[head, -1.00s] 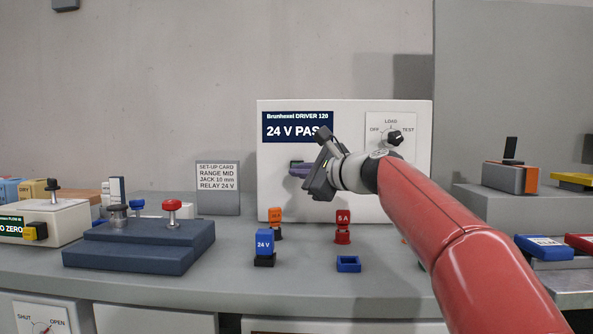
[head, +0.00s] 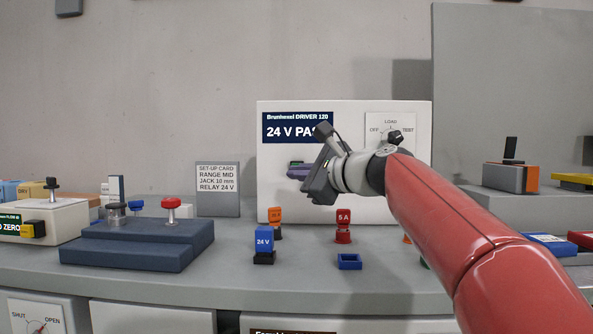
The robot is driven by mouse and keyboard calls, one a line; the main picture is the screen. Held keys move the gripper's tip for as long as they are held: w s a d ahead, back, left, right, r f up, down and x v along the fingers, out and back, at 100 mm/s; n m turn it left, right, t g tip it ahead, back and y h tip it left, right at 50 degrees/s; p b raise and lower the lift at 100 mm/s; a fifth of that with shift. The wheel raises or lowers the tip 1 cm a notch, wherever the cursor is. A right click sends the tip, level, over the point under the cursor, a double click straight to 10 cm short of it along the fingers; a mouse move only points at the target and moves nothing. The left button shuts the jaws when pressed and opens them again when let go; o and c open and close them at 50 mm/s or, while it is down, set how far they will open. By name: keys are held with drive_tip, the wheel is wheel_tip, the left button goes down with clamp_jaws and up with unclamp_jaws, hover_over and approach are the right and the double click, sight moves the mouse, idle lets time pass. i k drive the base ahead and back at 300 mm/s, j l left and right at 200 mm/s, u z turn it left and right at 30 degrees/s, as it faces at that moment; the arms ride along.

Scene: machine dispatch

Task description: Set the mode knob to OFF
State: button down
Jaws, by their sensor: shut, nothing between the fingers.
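The mode knob (head: 395,136) is a black knob on a white dial plate (head: 373,121) at the upper right of the white Brunhoel DRIVER 120 box (head: 345,110). The plate reads OFF at left, LOAD at top and TEST at right. The knob's pointer seems to aim toward the TEST side, but my arm covers the lower part of the plate. My gripper (head: 298,171) is in front of the box, left of and below the knob, apart from it.
A blue 24 V block (head: 264,241), a red 5 A block (head: 343,218) and an empty blue socket (head: 349,262) stand on the grey bench before the box. A dark stepped block with a red knob (head: 171,203) is at left. A grey panel stands at right.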

sight(395, 138)
drive_tip(key=k+l, duration=0.35)
drive_tip(key=l, duration=0.15)
drive_tip(key=k+l, duration=0.35)
drive_tip(key=l, duration=0.2)
